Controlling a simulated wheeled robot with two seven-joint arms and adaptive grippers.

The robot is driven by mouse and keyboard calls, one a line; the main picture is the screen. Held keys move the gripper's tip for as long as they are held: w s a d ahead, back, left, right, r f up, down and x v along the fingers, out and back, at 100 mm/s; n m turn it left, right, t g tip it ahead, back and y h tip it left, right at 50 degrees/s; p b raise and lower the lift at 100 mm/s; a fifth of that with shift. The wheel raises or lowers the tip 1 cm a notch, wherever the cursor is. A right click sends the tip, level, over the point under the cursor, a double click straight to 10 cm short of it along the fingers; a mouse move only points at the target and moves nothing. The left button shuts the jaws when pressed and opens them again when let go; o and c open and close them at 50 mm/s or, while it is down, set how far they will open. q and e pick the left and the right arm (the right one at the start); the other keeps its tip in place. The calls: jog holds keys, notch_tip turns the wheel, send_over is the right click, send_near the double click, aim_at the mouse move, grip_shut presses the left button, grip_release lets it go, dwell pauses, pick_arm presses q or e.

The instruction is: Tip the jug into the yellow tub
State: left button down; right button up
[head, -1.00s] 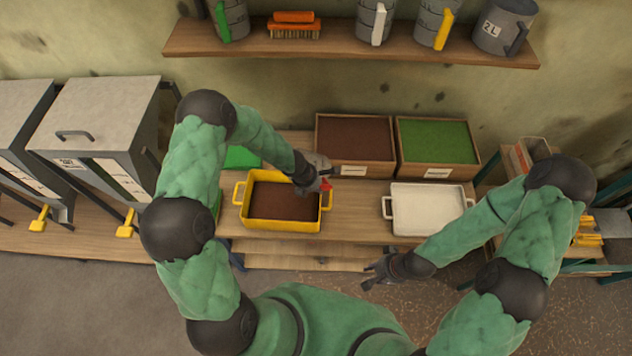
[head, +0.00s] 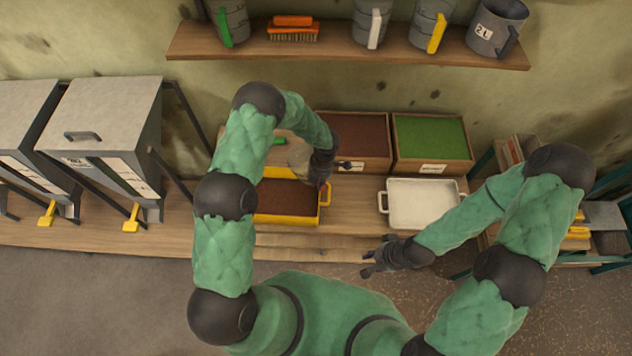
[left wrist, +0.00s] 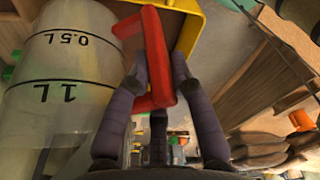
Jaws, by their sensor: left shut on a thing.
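The yellow tub (head: 290,221) stands on the bench with dark brown material in it; my left arm hides its left part. The clear jug (head: 299,157) is over the tub's back edge and appears tilted. In the left wrist view the jug (left wrist: 62,85) shows 0.5 L and 1 L marks, upside down in the picture. My left gripper (head: 324,182) is shut on its red handle (left wrist: 160,60), with a finger on either side. The tub's yellow rim (left wrist: 190,28) shows behind the handle. My right gripper (head: 368,263) is open and empty, in front of the bench.
A white tray (head: 384,203) stands right of the tub. Boxes of brown (head: 355,135) and green (head: 430,138) material stand behind. Grey hoppers (head: 105,115) with yellow levers stand at left. A shelf (head: 345,55) above holds several jugs and an orange brush (head: 293,30).

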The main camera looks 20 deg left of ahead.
pick_arm(q)
jog(key=shift+f+g+y, duration=0.2)
jog(key=shift+g+y, duration=0.1)
jog(key=shift+g, duration=0.1)
jog(key=shift+w+f+g+y+b, duration=0.1)
jog(key=shift+f+g+y+b, duration=0.4)
jog(key=shift+b, duration=0.45)
jog(key=shift+r+p, duration=1)
jog(key=shift+r, duration=1.3)
